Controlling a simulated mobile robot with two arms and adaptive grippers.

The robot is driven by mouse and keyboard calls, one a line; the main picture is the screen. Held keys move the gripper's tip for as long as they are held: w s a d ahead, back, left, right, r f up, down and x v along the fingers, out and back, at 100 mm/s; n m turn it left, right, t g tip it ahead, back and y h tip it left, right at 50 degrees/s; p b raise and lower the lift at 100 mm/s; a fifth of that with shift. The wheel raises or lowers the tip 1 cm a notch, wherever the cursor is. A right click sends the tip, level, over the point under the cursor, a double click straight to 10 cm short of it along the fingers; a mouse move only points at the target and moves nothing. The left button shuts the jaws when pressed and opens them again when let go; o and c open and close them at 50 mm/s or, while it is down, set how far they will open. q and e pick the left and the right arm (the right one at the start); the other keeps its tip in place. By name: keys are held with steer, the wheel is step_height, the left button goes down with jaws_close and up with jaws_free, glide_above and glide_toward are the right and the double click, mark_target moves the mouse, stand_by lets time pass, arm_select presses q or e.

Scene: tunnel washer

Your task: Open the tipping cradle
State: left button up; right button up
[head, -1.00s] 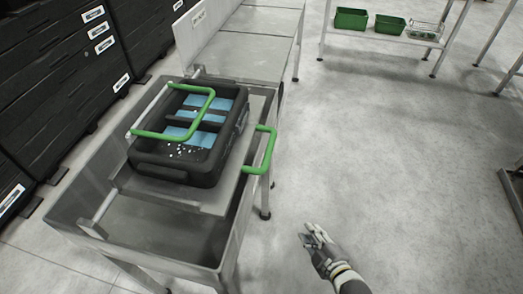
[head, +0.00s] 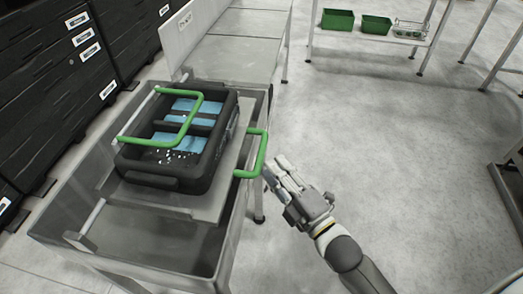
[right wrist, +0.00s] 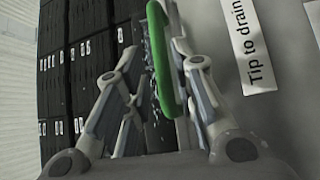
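The tipping cradle (head: 205,208) is a steel plate lying about level over a steel trough. A green handle (head: 263,152) sticks out from its right side. A black crate (head: 165,182) with blue contents and white bits rests on it, with a green bar (head: 150,140) across its top. My right gripper (head: 276,172) is open beside the handle, at its lower right. In the right wrist view the green handle (right wrist: 160,60) shows between the two spread fingers; whether they touch it I cannot tell. My left gripper is out of view.
The steel trough (head: 130,258) surrounds the cradle. A steel table (head: 235,55) adjoins it at the back. Black cabinets (head: 50,90) line the left. A rack (head: 365,40) with green bins stands at the back right. A "Tip to drain" label (right wrist: 250,50) shows close by.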

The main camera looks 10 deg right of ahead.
mark_target(262, 151)
steer(key=x, duration=0.6)
steer(key=shift+w, duration=0.25)
jaws_close()
steer(key=shift+p, duration=0.3)
